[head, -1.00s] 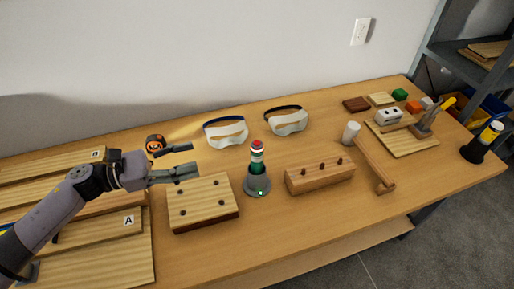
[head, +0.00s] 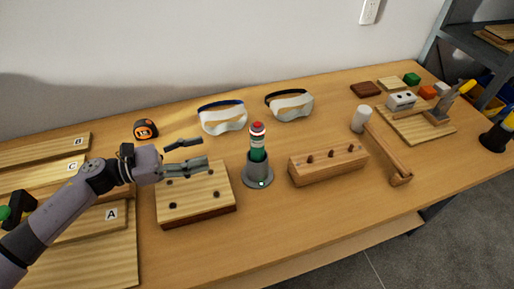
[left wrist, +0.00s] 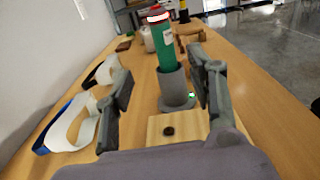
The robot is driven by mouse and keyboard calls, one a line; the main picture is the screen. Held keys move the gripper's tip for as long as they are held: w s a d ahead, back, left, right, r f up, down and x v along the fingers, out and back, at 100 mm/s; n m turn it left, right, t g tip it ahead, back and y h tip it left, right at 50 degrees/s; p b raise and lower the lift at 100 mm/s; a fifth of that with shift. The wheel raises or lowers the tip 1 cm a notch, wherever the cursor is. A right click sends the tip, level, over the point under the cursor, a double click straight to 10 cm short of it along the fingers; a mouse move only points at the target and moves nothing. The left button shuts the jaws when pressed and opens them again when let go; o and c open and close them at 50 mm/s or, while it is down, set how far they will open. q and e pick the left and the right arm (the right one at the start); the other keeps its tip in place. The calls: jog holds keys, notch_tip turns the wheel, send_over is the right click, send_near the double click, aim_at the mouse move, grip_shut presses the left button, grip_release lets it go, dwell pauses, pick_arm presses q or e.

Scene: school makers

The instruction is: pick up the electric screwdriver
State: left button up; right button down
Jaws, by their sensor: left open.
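A green cylinder with a white label and red top (head: 258,150) stands upright in a round grey holder (head: 258,176); I cannot tell for sure whether it is the electric screwdriver. My left gripper (head: 204,150) is open and empty, above the back of the wooden block with dark pegs, left of the green cylinder and apart from it. In the left wrist view the green cylinder (left wrist: 166,48) shows beyond and between the open fingers. A black and green object (head: 20,204) shows at the left edge, partly hidden by my left arm. My right gripper is not in view.
The pegged block (head: 195,212) lies under my left gripper. Goggles (head: 222,118) and a tape measure (head: 145,129) lie behind. A peg rack (head: 328,165) and a mallet (head: 388,155) are to the right. Lettered boards (head: 95,250) lie at left. The front table strip is clear.

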pick_arm(q)
jog(key=p, duration=0.3)
send_near(258, 138)
jog(key=w+d+f, duration=0.2)
jog(key=w+d, duration=0.2)
jog(key=p+x, duration=0.2)
jog(key=x, duration=0.1)
jog(key=p+x, duration=0.1)
jog(key=x, duration=0.1)
jog(key=shift+s+d+r, duration=0.1)
jog(key=shift+s+d, duration=0.15)
jog(key=shift+s, duration=0.15)
jog(key=shift+d, duration=0.15)
jog(key=shift+c, duration=0.5)
grip_shut()
